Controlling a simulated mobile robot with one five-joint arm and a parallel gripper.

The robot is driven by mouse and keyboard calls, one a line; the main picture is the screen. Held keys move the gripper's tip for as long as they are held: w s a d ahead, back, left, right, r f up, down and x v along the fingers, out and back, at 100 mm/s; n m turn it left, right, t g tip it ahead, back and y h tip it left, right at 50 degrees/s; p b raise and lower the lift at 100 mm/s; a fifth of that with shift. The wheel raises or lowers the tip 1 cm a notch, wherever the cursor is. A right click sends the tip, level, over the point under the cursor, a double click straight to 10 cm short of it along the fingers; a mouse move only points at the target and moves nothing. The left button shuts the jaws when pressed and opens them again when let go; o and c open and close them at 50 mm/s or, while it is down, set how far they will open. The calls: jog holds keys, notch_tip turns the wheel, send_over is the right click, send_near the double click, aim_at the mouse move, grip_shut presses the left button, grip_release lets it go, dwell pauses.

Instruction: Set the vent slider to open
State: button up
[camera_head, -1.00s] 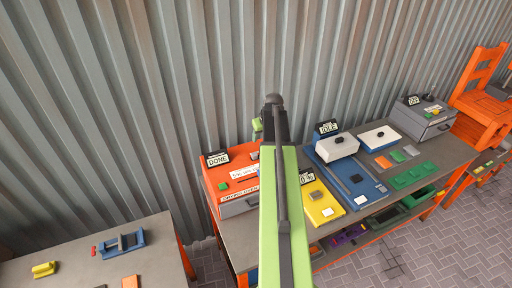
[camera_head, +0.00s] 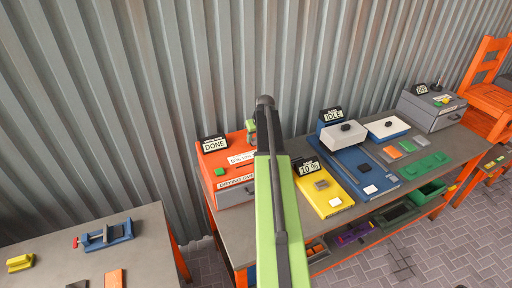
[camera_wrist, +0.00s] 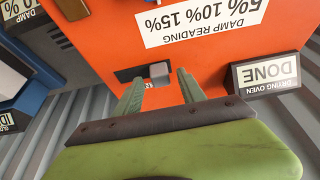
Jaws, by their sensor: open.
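The orange drying oven (camera_head: 208,182) stands at the left end of the long workbench, with a display reading DONE. In the wrist view its orange top (camera_wrist: 215,60) fills the middle, upside down. A grey slider knob (camera_wrist: 159,72) sits at the right end of a short dark slot (camera_wrist: 125,75) there. A small label beside the slot is mostly hidden. My gripper (camera_wrist: 160,77) is open, its two green fingers pointing at the knob, with the knob between the fingertips in the picture. I cannot tell whether they touch it. In the head view my gripper (camera_head: 251,131) is partly hidden by my arm.
A DAMP READING card (camera_wrist: 200,20) lies on the oven top near the slot. The DONE display (camera_wrist: 266,75) stands right of my fingers. A yellow device (camera_head: 322,196) and a blue one (camera_head: 352,170) stand to the right. A corrugated wall rises behind.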

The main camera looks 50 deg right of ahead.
jog(key=shift+w+f, duration=0.15)
jog(key=shift+f, duration=0.3)
jog(key=shift+r, duration=0.1)
jog(key=shift+c, duration=0.2)
grip_shut()
dwell(0.9)
